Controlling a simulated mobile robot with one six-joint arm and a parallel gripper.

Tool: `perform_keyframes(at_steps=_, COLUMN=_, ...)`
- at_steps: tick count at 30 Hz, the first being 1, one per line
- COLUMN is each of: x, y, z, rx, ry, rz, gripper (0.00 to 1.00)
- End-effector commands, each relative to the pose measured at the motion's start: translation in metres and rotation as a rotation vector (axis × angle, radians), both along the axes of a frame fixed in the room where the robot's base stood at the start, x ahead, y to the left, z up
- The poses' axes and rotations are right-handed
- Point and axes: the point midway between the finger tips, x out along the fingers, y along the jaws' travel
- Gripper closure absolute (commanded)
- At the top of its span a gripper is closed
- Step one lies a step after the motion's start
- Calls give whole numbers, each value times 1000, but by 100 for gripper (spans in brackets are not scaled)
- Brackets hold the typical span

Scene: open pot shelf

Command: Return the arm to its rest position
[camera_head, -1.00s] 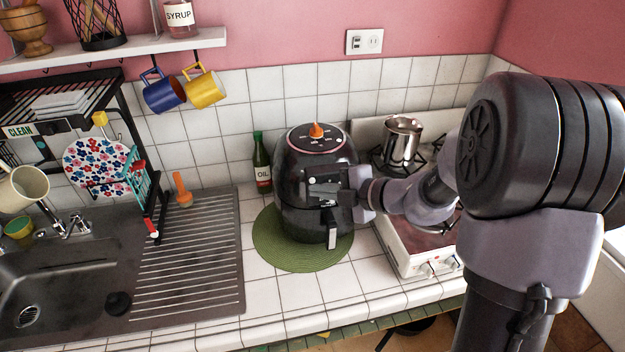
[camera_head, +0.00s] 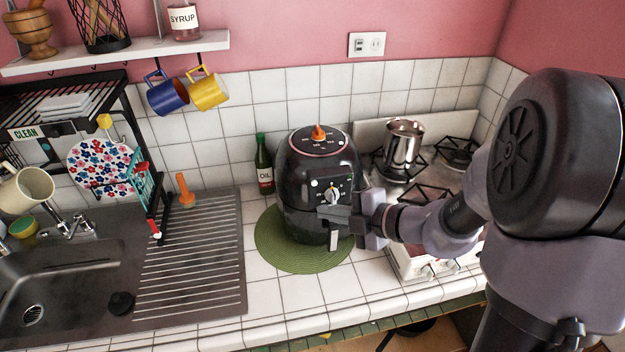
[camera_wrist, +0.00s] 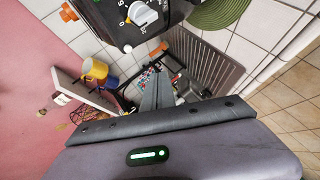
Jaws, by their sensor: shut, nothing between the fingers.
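My gripper (camera_head: 326,212) is shut and empty. In the head view it is in front of the black air fryer (camera_head: 296,180), just below its white dial and above its handle. I cannot tell whether it touches the fryer. In the wrist view my closed fingers (camera_wrist: 157,92) point toward the sink side, and the dial (camera_wrist: 143,13) shows above them at the top. My arm reaches in from the right over the stove.
The fryer stands on a round green mat (camera_head: 270,247). A metal pot (camera_head: 403,146) is on the stove to the right. An oil bottle (camera_head: 264,165) stands behind left. Blue (camera_head: 166,95) and yellow (camera_head: 208,91) mugs hang under the shelf. The drainboard (camera_head: 190,265) is mostly clear.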

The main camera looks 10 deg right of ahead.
Motion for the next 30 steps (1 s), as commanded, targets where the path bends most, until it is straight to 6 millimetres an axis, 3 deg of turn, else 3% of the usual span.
perform_keyframes(at_steps=5, x=-3, y=6, z=0, rx=-39, ry=-25, rz=39, gripper=100)
perform_keyframes(at_steps=7, x=-21, y=30, z=1, rx=-220, ry=-144, rz=220, gripper=100)
perform_keyframes(at_steps=8, x=-36, y=46, z=0, rx=-354, ry=-240, rz=357, gripper=100)
perform_keyframes(at_steps=10, x=-84, y=81, z=-7, rx=-752, ry=-552, rz=781, gripper=100)
perform_keyframes(at_steps=12, x=-134, y=96, z=-23, rx=-1161, ry=-920, rz=1251, gripper=100)
perform_keyframes(at_steps=16, x=-195, y=82, z=-45, rx=-1739, ry=-1538, rz=2054, gripper=100)
perform_keyframes(at_steps=17, x=-202, y=76, z=-47, rx=1643, ry=1482, rz=-1991, gripper=100)
perform_keyframes(at_steps=19, x=-213, y=62, z=-49, rx=1386, ry=1292, rz=-1781, gripper=100)
perform_keyframes(at_steps=22, x=-220, y=51, z=-46, rx=1188, ry=1141, rz=-1630, gripper=100)
perform_keyframes(at_steps=30, x=-220, y=47, z=-42, rx=1144, ry=1110, rz=-1602, gripper=100)
